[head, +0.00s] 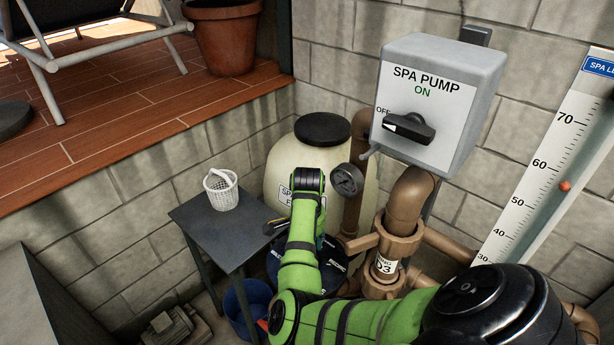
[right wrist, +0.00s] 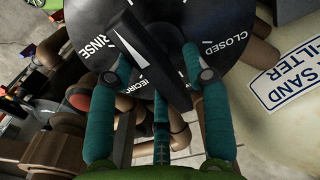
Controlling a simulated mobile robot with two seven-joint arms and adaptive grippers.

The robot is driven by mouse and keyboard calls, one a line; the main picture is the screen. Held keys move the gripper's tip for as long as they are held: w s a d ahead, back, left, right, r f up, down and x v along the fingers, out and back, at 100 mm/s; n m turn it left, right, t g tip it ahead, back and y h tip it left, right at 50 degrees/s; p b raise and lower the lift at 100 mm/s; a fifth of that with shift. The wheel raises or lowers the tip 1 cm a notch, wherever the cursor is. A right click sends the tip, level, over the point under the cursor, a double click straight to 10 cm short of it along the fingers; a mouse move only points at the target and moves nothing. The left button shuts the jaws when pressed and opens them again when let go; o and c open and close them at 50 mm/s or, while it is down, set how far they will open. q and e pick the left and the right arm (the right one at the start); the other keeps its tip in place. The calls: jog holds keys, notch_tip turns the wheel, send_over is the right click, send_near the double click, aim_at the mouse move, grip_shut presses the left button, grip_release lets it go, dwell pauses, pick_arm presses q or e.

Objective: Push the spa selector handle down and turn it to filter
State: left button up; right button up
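The spa selector is a round black dial with white lettering, partly hidden by my right arm in the head view (head: 335,266) and close up in the right wrist view (right wrist: 240,62). RINSE, CLOSED and part of RECIRC are readable on it; FILTER is not visible. Its dark bar handle (right wrist: 150,62) crosses the dial, with a white line on it. My left gripper is not in view.
A cream sand filter tank (head: 290,150) and a pressure gauge (head: 347,180) stand behind my arm. The spa pump box (head: 455,100) and brown pipes (head: 408,200) are to the right. A grey table (head: 215,238) with a white basket (head: 221,190) is left.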

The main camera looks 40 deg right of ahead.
jog(key=shift+r, duration=0.1)
notch_tip(320, 180, up, 5)
jog(key=p, duration=0.5)
jog(key=shift+r, duration=0.95)
jog(key=shift+s+a+f, duration=0.1)
jog(key=shift+f, duration=0.05)
